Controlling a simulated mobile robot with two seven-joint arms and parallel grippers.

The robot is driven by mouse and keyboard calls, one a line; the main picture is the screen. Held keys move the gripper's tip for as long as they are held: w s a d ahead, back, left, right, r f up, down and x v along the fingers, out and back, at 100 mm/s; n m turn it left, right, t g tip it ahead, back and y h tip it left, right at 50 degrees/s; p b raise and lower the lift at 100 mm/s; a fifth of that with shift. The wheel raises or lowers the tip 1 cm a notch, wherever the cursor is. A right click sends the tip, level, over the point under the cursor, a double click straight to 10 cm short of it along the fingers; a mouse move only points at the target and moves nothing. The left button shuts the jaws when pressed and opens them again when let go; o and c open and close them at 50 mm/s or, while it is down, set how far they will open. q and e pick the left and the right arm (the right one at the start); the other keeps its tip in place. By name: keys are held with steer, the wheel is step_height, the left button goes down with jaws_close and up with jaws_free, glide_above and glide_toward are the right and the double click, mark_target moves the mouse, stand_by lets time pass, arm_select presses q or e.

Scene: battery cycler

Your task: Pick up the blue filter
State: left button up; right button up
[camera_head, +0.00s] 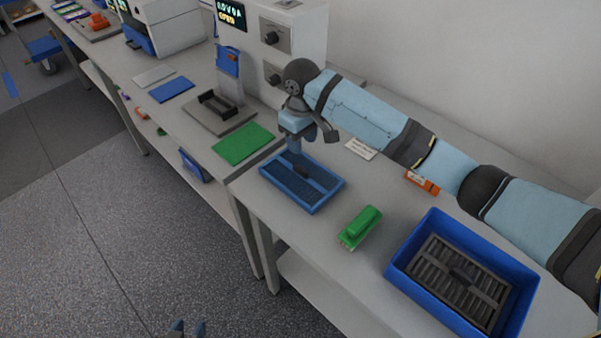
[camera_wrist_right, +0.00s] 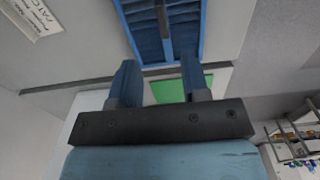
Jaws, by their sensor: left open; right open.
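The blue filter (camera_head: 318,174), a flat blue frame with dark slats and a dark bar across its middle, lies on the near bench. My right gripper (camera_head: 294,147) points down over its far edge, open and empty. In the right wrist view, the filter (camera_wrist_right: 200,28) is at the top, beyond the two spread fingers of the right gripper (camera_wrist_right: 160,72). Its dark bar lies between the fingertips' lines. I cannot tell whether a finger touches the frame.
A green block-like part (camera_head: 361,226) and a blue bin (camera_head: 431,219) holding a dark slatted piece stand to the filter's right. An orange item (camera_head: 422,182) lies behind, under my right arm. A green mat (camera_head: 243,144) and dark fixture (camera_head: 219,112) lie left. Bare bench surrounds the filter.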

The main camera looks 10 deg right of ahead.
glide_above(301, 168)
steer(key=f, duration=0.4)
steer(key=shift+w+d, duration=0.15)
steer(key=shift+w, duration=0.05)
steer(key=shift+s+f, duration=0.2)
steer(key=shift+f, duration=2.65)
jaws_close()
